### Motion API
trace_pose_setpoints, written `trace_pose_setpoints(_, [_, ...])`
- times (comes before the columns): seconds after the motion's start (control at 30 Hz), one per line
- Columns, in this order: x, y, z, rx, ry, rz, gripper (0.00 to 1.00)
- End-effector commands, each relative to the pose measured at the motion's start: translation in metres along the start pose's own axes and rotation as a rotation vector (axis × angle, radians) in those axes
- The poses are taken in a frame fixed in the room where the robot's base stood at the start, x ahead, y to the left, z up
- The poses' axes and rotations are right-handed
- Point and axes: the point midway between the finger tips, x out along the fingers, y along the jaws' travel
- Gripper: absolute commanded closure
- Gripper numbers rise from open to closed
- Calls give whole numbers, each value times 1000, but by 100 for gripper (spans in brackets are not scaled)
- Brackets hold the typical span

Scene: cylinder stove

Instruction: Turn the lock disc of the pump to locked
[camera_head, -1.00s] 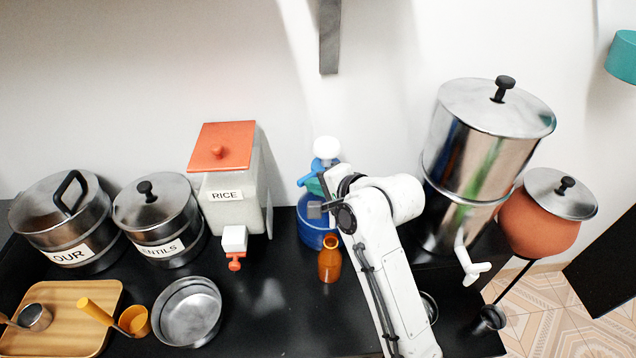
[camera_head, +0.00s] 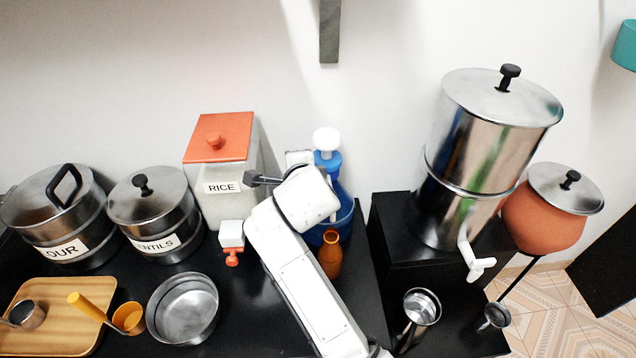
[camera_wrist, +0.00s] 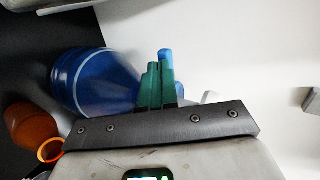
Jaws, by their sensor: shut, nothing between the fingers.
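The pump is a blue bottle (camera_head: 345,212) with a white top (camera_head: 326,139), standing near the wall behind my arm. In the wrist view the blue bottle (camera_wrist: 95,82) lies across the left, and a blue piece (camera_wrist: 166,58) shows just beyond my fingertips. My gripper (camera_wrist: 156,72) has its green fingers together, empty, close beside the pump's upper part. I cannot tell whether they touch it. In the head view my wrist covers the fingers and part of the pump. I cannot make out the lock disc or its setting.
An amber bottle (camera_head: 330,255) stands in front of the pump. The rice dispenser (camera_head: 222,180) is to its left. A black stand (camera_head: 385,225) with a steel urn (camera_head: 480,150) is to its right. A steel bowl (camera_head: 183,308) sits front left.

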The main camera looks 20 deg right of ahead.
Motion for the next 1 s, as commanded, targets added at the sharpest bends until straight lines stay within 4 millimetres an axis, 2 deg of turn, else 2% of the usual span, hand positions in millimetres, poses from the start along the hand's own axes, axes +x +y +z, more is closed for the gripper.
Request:
trace_pose_setpoints(0.7, [3,-2,2,-2,-5,1,100])
trace_pose_setpoints(1.0, [-1,0,-9,-1,-2,1,100])
